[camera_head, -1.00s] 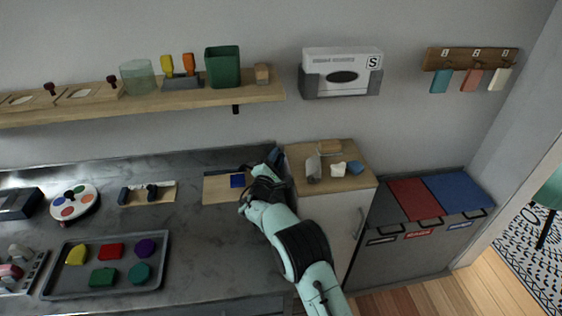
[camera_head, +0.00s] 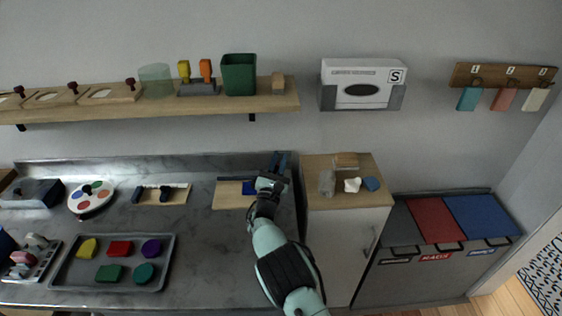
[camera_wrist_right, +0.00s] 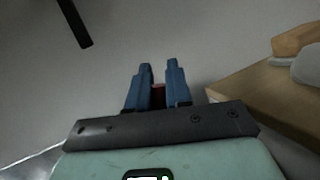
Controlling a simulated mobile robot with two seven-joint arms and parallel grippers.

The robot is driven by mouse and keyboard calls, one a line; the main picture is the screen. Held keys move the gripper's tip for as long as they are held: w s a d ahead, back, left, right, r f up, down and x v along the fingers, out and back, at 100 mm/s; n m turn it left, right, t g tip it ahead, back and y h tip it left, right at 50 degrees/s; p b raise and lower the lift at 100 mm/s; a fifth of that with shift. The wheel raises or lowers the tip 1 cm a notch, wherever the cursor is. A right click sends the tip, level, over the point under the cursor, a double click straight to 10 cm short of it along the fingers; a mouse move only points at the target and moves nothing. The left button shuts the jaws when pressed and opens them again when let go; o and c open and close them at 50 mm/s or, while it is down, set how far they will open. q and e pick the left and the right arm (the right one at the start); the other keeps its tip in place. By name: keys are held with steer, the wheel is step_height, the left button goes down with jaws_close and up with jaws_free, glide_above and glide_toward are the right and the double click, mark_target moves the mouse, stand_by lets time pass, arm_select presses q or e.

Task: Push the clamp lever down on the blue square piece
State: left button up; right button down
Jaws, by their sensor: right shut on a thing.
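The blue square piece (camera_head: 249,187) lies on a pale wooden board (camera_head: 228,197) at the right end of the counter. My right gripper (camera_head: 279,160) is at the board's right side, fingers pointing to the wall, and hides part of the board and the clamp. In the right wrist view, my right gripper (camera_wrist_right: 160,72) has its blue fingers close together with a small dark red thing (camera_wrist_right: 158,95) between them. It looks like the clamp lever's grip, but the lever itself is mostly hidden. My left gripper is not in view.
A wooden-topped cabinet (camera_head: 315,164) with small items stands close to the right of my gripper. A grey tray (camera_head: 60,282) with coloured pieces and a second board (camera_head: 178,193) are to the left. A shelf (camera_head: 225,107) runs above.

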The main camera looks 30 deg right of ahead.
steer(key=shift+w+a+r+n+t+y, duration=0.1)
steer(key=shift+w+a+n+t+y, duration=0.1)
steer(key=shift+a+n+t+y, duration=0.15)
steer(key=c, duration=1.4)
jaws_free()
steer(key=shift+a, duration=0.1)
steer(key=shift+s+a, duration=0.1)
steer(key=s+a, duration=0.8)
steer(key=s, duration=0.1)
steer(key=shift+a+f+p, duration=0.25)
steer(key=shift+a+p, duration=0.15)
